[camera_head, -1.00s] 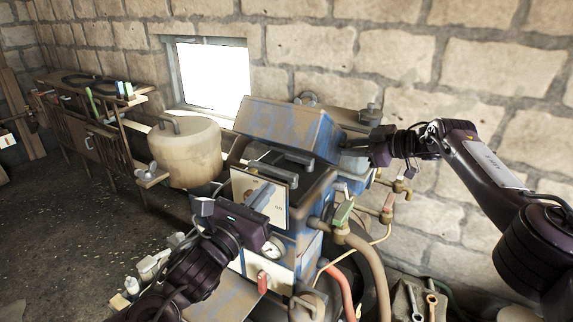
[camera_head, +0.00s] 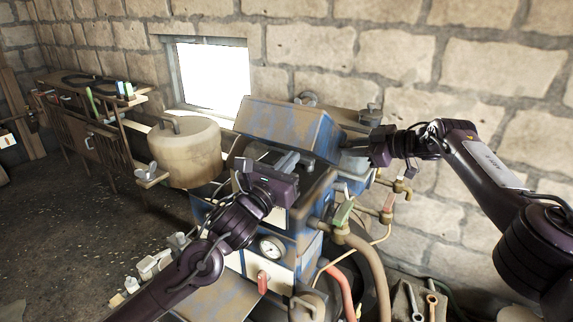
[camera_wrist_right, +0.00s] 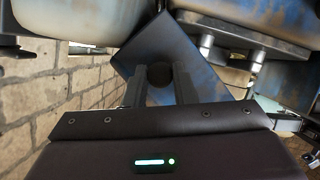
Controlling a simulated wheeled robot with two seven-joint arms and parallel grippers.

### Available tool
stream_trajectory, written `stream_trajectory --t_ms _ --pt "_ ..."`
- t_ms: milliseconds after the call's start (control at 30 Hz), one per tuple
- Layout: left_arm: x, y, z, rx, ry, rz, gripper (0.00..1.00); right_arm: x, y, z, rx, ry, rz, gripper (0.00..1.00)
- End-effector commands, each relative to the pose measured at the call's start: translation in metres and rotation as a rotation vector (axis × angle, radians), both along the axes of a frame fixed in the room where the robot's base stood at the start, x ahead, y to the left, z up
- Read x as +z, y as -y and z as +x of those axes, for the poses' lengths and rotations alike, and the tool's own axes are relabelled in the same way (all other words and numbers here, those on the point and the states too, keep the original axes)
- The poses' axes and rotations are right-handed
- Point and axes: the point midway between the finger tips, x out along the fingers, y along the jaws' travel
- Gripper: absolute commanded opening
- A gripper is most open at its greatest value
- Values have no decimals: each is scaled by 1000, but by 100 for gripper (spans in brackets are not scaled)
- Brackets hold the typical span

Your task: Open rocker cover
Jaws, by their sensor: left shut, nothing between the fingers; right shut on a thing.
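The rocker cover (camera_head: 285,125), a worn blue box, sits tilted on top of the blue engine (camera_head: 318,205). My right gripper (camera_head: 362,147) reaches in from the right to the cover's right end. In the right wrist view its fingers (camera_wrist_right: 160,85) close on a dark round knob (camera_wrist_right: 159,73) on a blue block that looks like the end of the cover (camera_wrist_right: 155,48). My left gripper (camera_head: 290,161) is shut and empty, over the engine top just in front of the cover. Whether its fingertips touch anything is unclear. The left arm hides part of the engine's front panel.
A beige tank (camera_head: 185,152) stands left of the engine. Pipes, a brass tap (camera_head: 400,187) and hoses (camera_head: 372,265) crowd the engine's right side. A pressure gauge (camera_head: 271,248) is on the front. A stone wall stands close behind. The floor at left is open.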

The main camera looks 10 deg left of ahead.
Motion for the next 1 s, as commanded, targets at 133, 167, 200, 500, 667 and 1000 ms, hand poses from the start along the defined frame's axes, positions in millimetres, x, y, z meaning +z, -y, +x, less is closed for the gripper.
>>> stream_trajectory --t_ms 133,167,200,500,667,1000 --pt "1 0 0 -1 -4 2 0 4 1 1 -2 8 1 0" --pt "3 0 1 -2 -10 5 0 4 1 1 -2 8 1 0" --pt "6 1 2 -4 -23 10 0 4 1 1 -2 8 1 0" --pt "14 2 7 3 -111 46 0 2 0 1 0 7 1 0" --pt "15 1 7 4 -109 45 0 1 -1 0 2 4 0 0" --pt "14 2 7 2 -108 45 0 0 0 0 1 0 -1 46"
